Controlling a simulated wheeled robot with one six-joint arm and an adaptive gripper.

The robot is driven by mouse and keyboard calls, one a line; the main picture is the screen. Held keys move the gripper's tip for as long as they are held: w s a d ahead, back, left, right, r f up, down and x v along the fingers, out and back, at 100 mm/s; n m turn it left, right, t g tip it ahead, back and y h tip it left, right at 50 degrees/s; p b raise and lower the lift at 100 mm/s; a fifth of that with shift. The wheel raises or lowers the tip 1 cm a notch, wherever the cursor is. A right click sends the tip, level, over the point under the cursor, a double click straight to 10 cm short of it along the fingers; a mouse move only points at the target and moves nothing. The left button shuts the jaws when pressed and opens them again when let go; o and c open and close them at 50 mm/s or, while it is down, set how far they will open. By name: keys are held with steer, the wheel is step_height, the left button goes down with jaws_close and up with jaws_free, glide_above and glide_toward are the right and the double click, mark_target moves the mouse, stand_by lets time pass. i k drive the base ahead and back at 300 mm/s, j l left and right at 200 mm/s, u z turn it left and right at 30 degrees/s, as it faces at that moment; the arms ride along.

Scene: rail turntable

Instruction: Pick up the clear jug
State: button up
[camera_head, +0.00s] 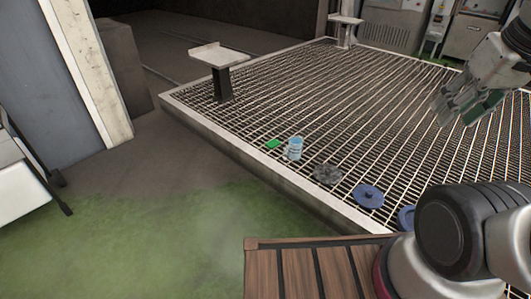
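A small clear, bluish container (295,148), which looks like the clear jug, stands upright on the metal grating near its front left edge. It has a pale label, and its handle is too small to make out. My gripper (458,112) hangs above the grating at the upper right, far from the jug and apart from it. Its fingers look spread, with nothing seen between them.
A green flat item (272,143) lies left of the jug. A grey crumpled item (327,174), a blue disc (368,196) and another blue item (406,217) lie to its right. A pedestal (221,80) stands behind. Open floor (150,225) lies front left.

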mark_target(293, 151)
steer(key=z, duration=1.8)
steer(key=j+u, duration=0.1)
steer(key=u, duration=1.7)
steer(key=i+j+z, duration=0.25)
steer(key=i+j, duration=0.15)
steer(key=j, duration=0.2)
steer(key=i+j+z, duration=0.15)
steer(key=j, duration=0.2)
steer(key=i+j+z, duration=0.1)
steer(key=i+j, duration=0.15)
steer(key=i+j+z, duration=0.15)
steer(key=j, duration=0.3)
steer(key=i+j+z, duration=0.1)
steer(key=j, duration=0.3)
steer(key=i+j+z, duration=0.15)
steer(key=j, duration=0.25)
